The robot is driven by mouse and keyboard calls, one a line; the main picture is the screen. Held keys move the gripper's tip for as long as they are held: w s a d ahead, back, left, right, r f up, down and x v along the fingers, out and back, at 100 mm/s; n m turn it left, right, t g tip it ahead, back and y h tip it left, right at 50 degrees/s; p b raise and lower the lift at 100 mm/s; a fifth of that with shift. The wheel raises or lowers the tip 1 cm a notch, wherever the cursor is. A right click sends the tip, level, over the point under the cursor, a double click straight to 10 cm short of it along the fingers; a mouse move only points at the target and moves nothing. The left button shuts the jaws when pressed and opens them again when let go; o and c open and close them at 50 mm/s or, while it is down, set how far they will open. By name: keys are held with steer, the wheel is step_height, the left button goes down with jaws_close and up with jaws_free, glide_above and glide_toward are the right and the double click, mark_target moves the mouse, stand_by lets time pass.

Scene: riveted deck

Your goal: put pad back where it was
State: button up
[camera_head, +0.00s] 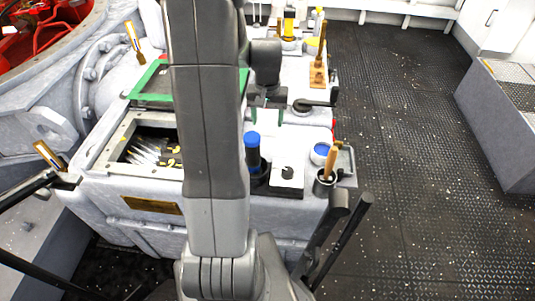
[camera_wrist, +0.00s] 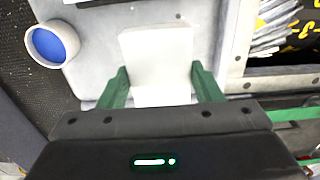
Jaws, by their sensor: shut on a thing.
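The pad (camera_wrist: 157,50) is a pale white block in the wrist view. It lies between the two green fingers of my gripper (camera_wrist: 159,72), which is shut on it by its sides. The far end of the pad sticks out past the fingertips, over a light grey surface; I cannot tell whether it touches that surface. In the head view my gripper (camera_head: 266,115) is partly behind my arm, with its green fingers showing above the grey housing's top. The pad does not stand out clearly from the pale surface there.
A blue-topped round container (camera_wrist: 50,44) is left of the pad; it also shows in the head view (camera_head: 320,152). An open bin (camera_head: 150,148) holds pale pieces. A blue-capped bottle (camera_head: 252,150) and a cup with a wooden handle (camera_head: 326,180) stand at the front.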

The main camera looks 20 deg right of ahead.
mark_target(267, 149)
step_height(267, 149, down, 10)
steer(key=shift+f, duration=0.15)
stand_by(0.4)
steer(key=shift+f+b, duration=0.2)
steer(key=shift+b, duration=0.2)
steer(key=o, duration=1.1)
step_height(267, 149, up, 12)
steer(key=shift+r+p, duration=0.25)
steer(key=shift+p, duration=0.3)
